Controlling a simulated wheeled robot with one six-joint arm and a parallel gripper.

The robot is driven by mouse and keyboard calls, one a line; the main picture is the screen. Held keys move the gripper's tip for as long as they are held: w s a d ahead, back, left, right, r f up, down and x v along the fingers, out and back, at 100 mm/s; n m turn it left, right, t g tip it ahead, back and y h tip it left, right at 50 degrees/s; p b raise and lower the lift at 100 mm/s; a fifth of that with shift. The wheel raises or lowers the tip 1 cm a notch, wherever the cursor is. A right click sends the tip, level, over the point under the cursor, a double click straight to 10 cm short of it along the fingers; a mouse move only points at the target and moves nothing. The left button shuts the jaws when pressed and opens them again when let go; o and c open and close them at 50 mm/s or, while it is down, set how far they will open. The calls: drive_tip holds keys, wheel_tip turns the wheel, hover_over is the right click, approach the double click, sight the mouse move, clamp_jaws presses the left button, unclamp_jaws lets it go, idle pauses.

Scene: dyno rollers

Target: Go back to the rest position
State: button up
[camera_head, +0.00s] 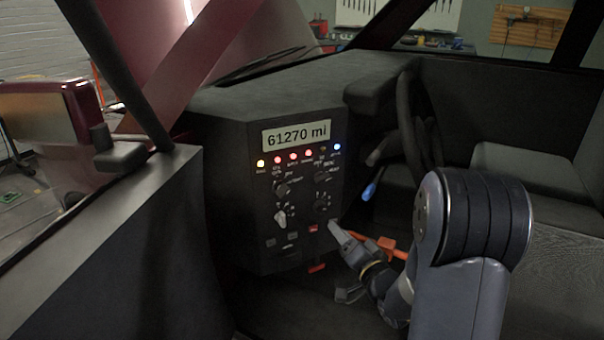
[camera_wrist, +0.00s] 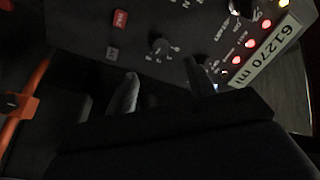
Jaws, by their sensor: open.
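My gripper (camera_head: 344,264) is open and empty at the lower right of the black dashboard panel (camera_head: 232,200) in the head view. One finger points up toward the panel's lower right corner; the other is lower, near the dark floor. In the wrist view, the two fingers of my gripper (camera_wrist: 160,86) stand apart in front of the panel, with a knob (camera_wrist: 162,47) visible beyond the gap. I cannot tell whether a finger touches the panel. The display (camera_head: 296,134) reads 61270 mi.
A row of lit lamps (camera_head: 292,156) sits below the display, with knobs (camera_head: 280,218) and a red button (camera_head: 313,228) lower down. An orange bar (camera_head: 385,246) is close beside my gripper. A blue-tipped stalk (camera_head: 369,191) and a steering wheel (camera_head: 409,125) are to the right.

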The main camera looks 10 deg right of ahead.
sight(322, 209)
drive_tip(key=x, duration=0.9)
drive_tip(key=shift+w+a+b, duration=0.1)
drive_tip(key=shift+w+b, duration=0.2)
